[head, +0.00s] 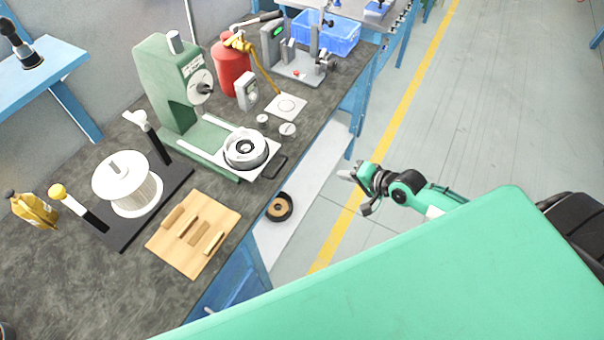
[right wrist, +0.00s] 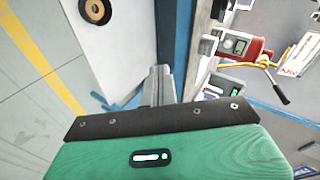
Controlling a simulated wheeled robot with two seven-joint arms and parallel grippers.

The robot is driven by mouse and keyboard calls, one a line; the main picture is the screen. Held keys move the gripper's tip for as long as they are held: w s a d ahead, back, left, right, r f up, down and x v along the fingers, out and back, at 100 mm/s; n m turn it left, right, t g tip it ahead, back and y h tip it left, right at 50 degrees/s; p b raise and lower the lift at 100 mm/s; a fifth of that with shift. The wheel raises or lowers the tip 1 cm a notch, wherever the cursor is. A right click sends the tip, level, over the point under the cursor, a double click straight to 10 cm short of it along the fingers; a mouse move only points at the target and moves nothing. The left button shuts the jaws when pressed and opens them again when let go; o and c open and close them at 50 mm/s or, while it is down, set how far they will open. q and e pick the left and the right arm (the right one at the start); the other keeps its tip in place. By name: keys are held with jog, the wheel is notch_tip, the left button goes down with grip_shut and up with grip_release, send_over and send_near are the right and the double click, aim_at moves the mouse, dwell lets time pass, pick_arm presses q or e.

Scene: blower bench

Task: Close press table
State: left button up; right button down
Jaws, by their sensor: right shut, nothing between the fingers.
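The green press (head: 170,85) stands on the dark workbench. Its white sliding table (head: 228,157) is pulled out toward the bench's front edge and carries a round metal part (head: 246,148). A black handle (head: 274,168) sticks out at the table's front. My right gripper (head: 350,174) is over the floor, right of the bench and apart from the handle. It is shut and empty; its fingers also show in the right wrist view (right wrist: 158,88). My left gripper is not in view.
A red canister (head: 232,68) with a yellow hose stands behind the press table. A wooden board (head: 190,235) and a white spool (head: 127,185) lie to its left. A dark ring (head: 279,207) sits on the pale lower shelf (head: 300,205). The floor right of the bench is free.

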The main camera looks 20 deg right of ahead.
aim_at(251, 143)
jog(key=s+a+r+y, duration=0.25)
jog(key=a+r, duration=0.25)
jog(key=r, duration=0.3)
pick_arm(q)
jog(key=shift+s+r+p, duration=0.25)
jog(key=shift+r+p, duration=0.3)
jog(key=shift+p, duration=0.05)
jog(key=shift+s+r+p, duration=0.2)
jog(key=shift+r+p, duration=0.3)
jog(key=shift+p, duration=0.05)
pick_arm(e)
jog(key=shift+m, duration=0.4)
jog(key=x, duration=1.3)
jog(key=shift+w+a+r, duration=0.15)
jog(key=shift+a+r, duration=0.15)
jog(key=shift+a, duration=0.05)
jog(key=w+a, duration=0.5)
jog(key=w, duration=0.2)
jog(key=w+a+b, duration=0.1)
jog(key=w+a, duration=0.2)
jog(key=w, duration=0.1)
jog(key=shift+w+a, duration=0.2)
jog(key=shift+a, duration=0.15)
jog(key=shift+w+a, duration=0.15)
jog(key=shift+w, duration=0.05)
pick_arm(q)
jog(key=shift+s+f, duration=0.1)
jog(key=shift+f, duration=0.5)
pick_arm(e)
jog(key=shift+r, duration=0.15)
